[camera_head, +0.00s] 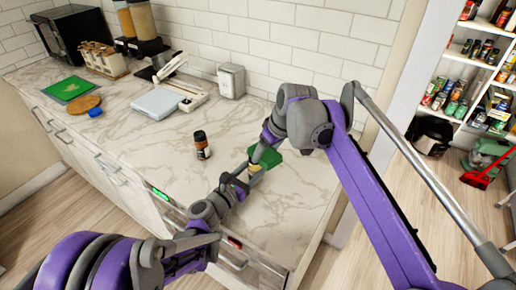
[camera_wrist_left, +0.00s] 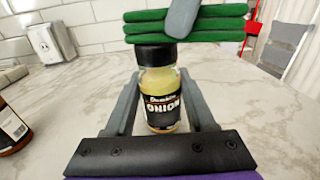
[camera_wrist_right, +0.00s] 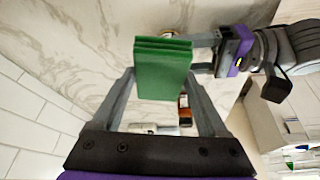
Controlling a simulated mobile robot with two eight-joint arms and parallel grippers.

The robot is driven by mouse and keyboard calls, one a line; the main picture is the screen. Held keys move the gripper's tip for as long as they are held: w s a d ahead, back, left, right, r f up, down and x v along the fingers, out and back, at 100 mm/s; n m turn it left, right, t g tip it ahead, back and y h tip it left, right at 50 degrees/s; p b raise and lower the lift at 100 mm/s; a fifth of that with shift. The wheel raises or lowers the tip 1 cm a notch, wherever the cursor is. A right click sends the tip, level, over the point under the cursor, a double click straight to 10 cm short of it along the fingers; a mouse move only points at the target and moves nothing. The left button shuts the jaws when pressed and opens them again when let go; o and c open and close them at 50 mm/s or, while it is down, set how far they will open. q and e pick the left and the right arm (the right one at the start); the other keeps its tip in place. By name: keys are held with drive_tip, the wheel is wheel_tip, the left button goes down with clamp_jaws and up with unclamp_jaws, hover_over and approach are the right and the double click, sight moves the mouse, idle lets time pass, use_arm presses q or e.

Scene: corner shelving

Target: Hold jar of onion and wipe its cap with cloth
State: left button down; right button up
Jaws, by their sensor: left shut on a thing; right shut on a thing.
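The onion jar (camera_wrist_left: 161,108), with pale yellow contents, a black label and a black cap (camera_wrist_left: 156,54), stands upright between the fingers of my left gripper (camera_head: 251,173). My left gripper is shut on the jar. The green folded cloth (camera_wrist_left: 215,26) is just above the cap in the left wrist view; whether they touch is unclear. My right gripper (camera_head: 268,150) is shut on the cloth, which also shows in the head view (camera_head: 267,157) and between the fingers in the right wrist view (camera_wrist_right: 162,72). The cloth hides most of the jar there.
Another dark jar with an orange label (camera_head: 202,146) stands on the marble counter (camera_head: 150,150), left of my grippers. A white scale (camera_head: 158,103), a napkin dispenser (camera_head: 231,81) and a green board (camera_head: 68,89) stand farther back. Counter in front of the dark jar is clear.

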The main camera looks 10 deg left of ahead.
drive_tip(key=shift+r, duration=4.1)
use_arm(q)
drive_tip(key=shift+c, duration=0.8)
unclamp_jaws()
drive_tip(key=v, duration=1.1)
drive_tip(key=shift+s+a, duration=0.2)
drive_tip(key=shift+s, duration=0.3)
